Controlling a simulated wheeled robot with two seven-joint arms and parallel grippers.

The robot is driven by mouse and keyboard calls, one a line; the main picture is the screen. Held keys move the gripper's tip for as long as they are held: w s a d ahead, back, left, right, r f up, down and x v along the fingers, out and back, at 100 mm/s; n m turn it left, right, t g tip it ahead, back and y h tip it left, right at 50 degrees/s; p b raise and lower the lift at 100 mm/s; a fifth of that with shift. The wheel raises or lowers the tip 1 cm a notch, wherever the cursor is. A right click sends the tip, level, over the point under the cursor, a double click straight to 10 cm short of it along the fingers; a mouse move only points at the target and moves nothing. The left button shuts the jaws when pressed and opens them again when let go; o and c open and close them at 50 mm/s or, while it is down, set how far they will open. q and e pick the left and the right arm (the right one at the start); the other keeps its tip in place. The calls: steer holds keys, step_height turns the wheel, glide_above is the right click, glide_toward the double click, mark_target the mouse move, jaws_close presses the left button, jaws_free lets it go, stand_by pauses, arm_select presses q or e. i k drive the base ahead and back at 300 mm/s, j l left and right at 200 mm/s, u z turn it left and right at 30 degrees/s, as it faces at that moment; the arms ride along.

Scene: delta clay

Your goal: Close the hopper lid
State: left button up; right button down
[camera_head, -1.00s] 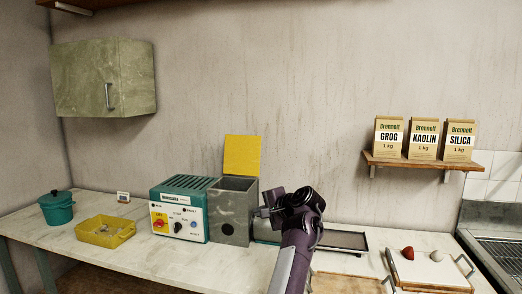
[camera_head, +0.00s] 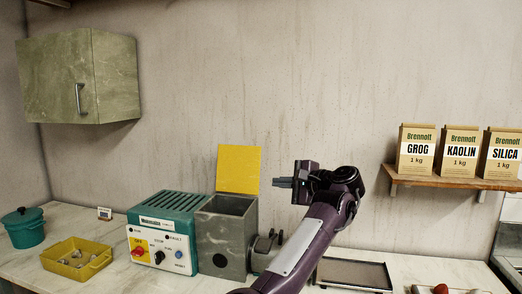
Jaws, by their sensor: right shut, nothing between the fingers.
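The yellow hopper lid (camera_head: 239,169) stands upright and open at the back edge of the grey hopper box (camera_head: 222,254). The hopper's open top shows. The hopper is beside a teal machine (camera_head: 164,235) with a control panel. My right gripper (camera_head: 277,183) is shut and empty. It points left at about the height of the lid, to the right of it, with a small gap in the picture; I cannot tell the gap in depth. My left gripper is not in view.
A yellow tray (camera_head: 77,264) with small pieces and a teal pot (camera_head: 24,230) are at the left. A dark tray (camera_head: 354,274) lies at the right.

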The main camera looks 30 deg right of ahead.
mark_target(239, 165)
steer(key=i+l, duration=1)
steer(key=l, duration=0.1)
